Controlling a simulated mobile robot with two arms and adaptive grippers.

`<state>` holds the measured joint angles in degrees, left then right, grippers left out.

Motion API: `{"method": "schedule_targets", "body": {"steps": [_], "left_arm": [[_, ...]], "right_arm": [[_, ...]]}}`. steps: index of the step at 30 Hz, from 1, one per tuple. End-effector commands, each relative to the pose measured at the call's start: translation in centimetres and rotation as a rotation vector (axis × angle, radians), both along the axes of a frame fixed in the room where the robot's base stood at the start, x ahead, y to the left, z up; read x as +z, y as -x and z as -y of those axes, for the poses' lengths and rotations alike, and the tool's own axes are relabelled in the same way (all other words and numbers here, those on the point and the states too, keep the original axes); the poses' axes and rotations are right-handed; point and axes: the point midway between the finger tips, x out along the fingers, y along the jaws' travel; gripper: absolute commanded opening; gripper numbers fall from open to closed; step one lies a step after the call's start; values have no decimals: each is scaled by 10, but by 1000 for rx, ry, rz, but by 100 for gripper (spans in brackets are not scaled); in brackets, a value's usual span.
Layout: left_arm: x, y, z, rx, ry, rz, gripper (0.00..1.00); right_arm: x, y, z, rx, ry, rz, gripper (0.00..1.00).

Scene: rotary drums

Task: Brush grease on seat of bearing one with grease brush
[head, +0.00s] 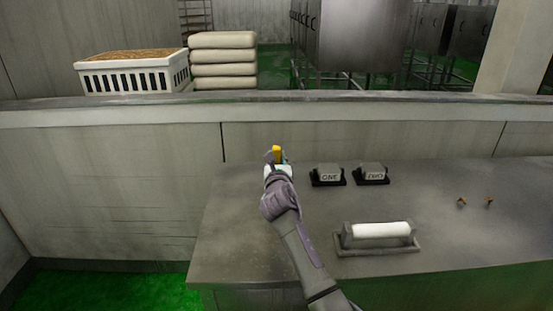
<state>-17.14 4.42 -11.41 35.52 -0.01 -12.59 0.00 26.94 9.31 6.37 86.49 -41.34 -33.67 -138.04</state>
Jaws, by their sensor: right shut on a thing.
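My right gripper (277,166) is over the left part of the grey metal bench, its arm coming up from the bottom. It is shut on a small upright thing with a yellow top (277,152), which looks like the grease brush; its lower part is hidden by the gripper. A white patch shows at the fingers, and I cannot tell what it is part of. Bearing one (328,176), a grey block labelled ONE on a dark base, stands on the bench just right of the gripper, apart from it. My left gripper is not in view.
A second labelled bearing block (371,174) stands right of bearing one. A grey holder with a white roller (382,231) is nearer. Two small brown pieces (461,202) are at right. Behind, a ledge (330,108) carries a white crate (127,80) and stacked sacks (222,70).

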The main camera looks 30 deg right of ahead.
Motion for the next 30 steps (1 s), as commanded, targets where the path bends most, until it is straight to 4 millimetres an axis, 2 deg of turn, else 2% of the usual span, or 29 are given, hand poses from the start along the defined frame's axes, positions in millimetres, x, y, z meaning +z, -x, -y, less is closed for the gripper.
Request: {"method": "schedule_targets", "body": {"steps": [30], "left_arm": [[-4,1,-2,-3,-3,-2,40]], "right_arm": [[-9,0,0,0,-2,-3,0]]}}
